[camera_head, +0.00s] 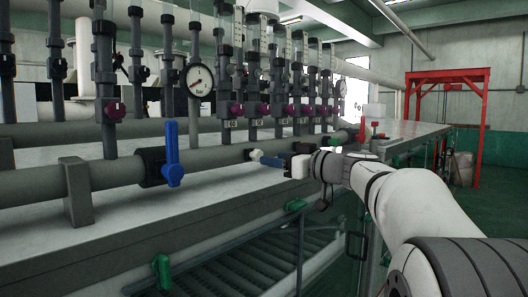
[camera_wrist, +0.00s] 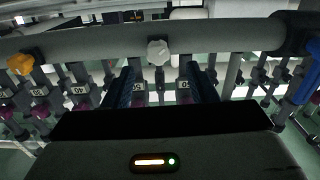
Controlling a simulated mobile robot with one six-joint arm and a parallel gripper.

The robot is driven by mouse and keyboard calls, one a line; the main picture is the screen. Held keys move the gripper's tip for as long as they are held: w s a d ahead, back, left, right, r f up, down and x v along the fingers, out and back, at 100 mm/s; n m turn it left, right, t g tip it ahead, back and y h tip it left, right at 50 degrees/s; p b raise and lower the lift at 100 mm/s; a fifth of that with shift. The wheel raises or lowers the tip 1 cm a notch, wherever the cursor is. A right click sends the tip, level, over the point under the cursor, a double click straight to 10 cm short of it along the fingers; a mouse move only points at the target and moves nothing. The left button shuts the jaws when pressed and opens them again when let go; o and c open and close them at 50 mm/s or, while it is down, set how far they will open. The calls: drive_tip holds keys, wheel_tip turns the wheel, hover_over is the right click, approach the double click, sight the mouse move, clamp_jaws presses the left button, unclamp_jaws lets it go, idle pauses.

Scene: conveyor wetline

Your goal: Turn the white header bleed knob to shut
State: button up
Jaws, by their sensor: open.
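The white bleed knob (camera_wrist: 157,51) shows in the wrist view as a lobed knob against the grey header pipe (camera_wrist: 90,44). It lies near the picture's middle, just past and between the two dark blue fingers of my gripper (camera_wrist: 161,76). The fingers are apart, with nothing seen held between them. In the head view my gripper (camera_head: 267,159) reaches leftward, close to the header pipe (camera_head: 115,170). Whether a finger touches the knob cannot be told.
A large blue valve lever (camera_head: 172,153) stands on the header to the left; a blue handle (camera_wrist: 305,78) shows at the wrist view's right. An orange knob (camera_wrist: 20,64) is at its left. Several flow tubes with purple valves and a pressure gauge (camera_head: 200,79) rise behind the header.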

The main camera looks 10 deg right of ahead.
sight(260, 155)
drive_tip(key=p+x, duration=0.2)
drive_tip(key=x, duration=0.2)
drive_tip(key=shift+w, duration=0.25)
drive_tip(key=shift+w+a+f, duration=0.1)
drive_tip(key=shift+w+a, duration=0.2)
drive_tip(key=shift+w, duration=0.15)
